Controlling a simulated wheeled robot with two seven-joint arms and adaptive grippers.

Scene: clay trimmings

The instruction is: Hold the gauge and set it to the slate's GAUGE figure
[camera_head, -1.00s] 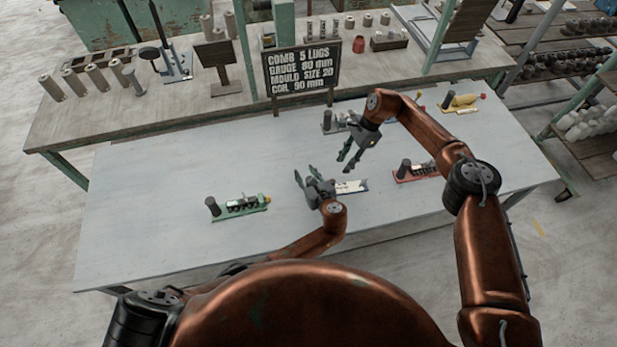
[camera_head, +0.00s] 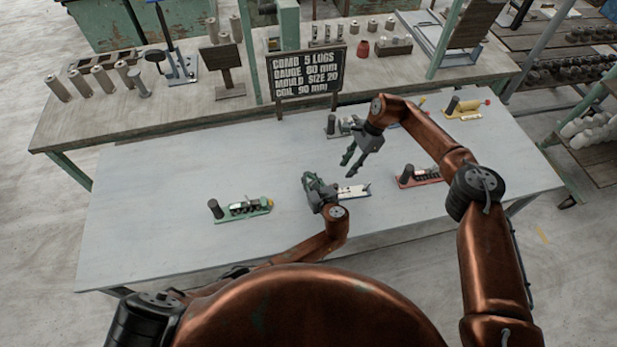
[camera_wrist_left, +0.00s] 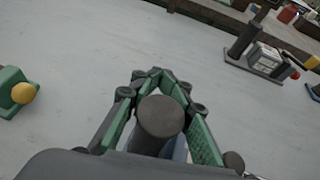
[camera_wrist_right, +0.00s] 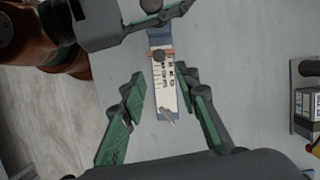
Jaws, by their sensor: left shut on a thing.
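The gauge (camera_head: 352,190) is a white scale on a blue base, lying on the pale table. The right wrist view shows its scale (camera_wrist_right: 163,85), a red slider (camera_wrist_right: 160,52) near the top end and a pointed grey piece at the lower end. My left gripper (camera_head: 312,184) is shut around the gauge's dark upright post (camera_wrist_left: 160,118). My right gripper (camera_head: 352,160) is open and empty above the gauge, its fingers apart on both sides of the scale. The slate (camera_head: 305,76) stands behind; its GAUGE line reads 80 mm. The slider's exact reading is too small to tell.
A green device (camera_head: 240,209) stands at left and a red one (camera_head: 420,176) at right. A grey one (camera_head: 340,126) and a yellow one (camera_head: 465,107) stand behind. A wooden bench (camera_head: 190,115) with cylinders runs along the back. The table's left part is clear.

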